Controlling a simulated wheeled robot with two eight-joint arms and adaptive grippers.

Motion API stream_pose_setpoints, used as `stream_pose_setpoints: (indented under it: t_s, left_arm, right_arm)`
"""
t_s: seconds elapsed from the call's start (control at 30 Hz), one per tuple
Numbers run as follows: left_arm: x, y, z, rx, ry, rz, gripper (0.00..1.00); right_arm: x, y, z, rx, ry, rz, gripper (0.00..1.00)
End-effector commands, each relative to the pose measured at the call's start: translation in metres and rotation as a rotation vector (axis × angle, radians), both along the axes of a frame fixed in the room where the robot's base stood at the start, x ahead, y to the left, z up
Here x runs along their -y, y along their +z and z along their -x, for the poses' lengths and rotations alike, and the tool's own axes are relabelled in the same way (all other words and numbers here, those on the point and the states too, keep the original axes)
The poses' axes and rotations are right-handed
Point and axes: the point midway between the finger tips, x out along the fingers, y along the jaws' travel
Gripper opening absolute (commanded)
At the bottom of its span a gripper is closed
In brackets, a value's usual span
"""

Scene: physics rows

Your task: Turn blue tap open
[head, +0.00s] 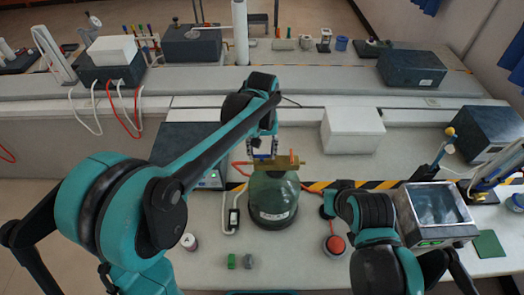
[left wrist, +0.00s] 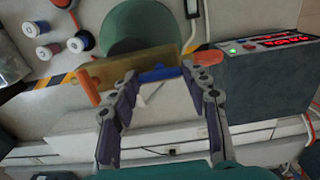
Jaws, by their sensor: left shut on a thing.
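A brass valve body (head: 284,160) sits on top of a dark green rounded tank (head: 270,200). The blue tap (left wrist: 158,74) is a short blue handle beside the brass body (left wrist: 112,72) in the left wrist view. In the head view the blue tap (head: 262,157) is mostly hidden by my gripper. My left gripper (head: 262,148) comes down over the valve from behind. In the left wrist view its fingertips (left wrist: 160,72) are at the two ends of the blue handle, shut on it. My right arm is at the lower right; its fingers do not show.
A dark box (head: 188,150) with a green light stands left of the tank. A red button (head: 335,244) and a glass-topped box (head: 436,212) are to the right. A white block (head: 352,129) stands behind. Small green and grey blocks (head: 240,261) lie in front.

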Motion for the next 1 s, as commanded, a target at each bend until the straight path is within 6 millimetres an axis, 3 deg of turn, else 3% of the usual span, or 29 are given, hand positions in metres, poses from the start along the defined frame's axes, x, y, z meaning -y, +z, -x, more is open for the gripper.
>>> stream_pose_setpoints:
  t_s: [0.17, 0.2, 0.27, 0.67, 1.0]
  left_arm:
    - [0.000, 0.001, -0.001, 0.003, 0.001, 0.000, 0.17]
    - [0.000, 0.001, -0.001, 0.003, 0.000, 0.000, 0.54]
    - [0.000, 0.001, -0.001, 0.002, 0.000, 0.000, 0.67]
    - [0.000, 0.008, 0.000, 0.001, -0.001, 0.000, 0.67]
    - [0.000, 0.076, 0.000, 0.001, 0.000, 0.000, 0.67]
  right_arm:
    - [0.000, 0.000, 0.000, 0.000, 0.000, 0.000, 0.00]
    - [0.000, 0.000, 0.000, 0.000, 0.000, 0.000, 0.00]
    - [0.000, 0.000, 0.000, 0.000, 0.000, 0.000, 0.00]
    - [0.000, 0.000, 0.000, 0.000, 0.000, 0.000, 0.00]
    - [0.000, 0.000, 0.000, 0.000, 0.000, 0.000, 0.00]
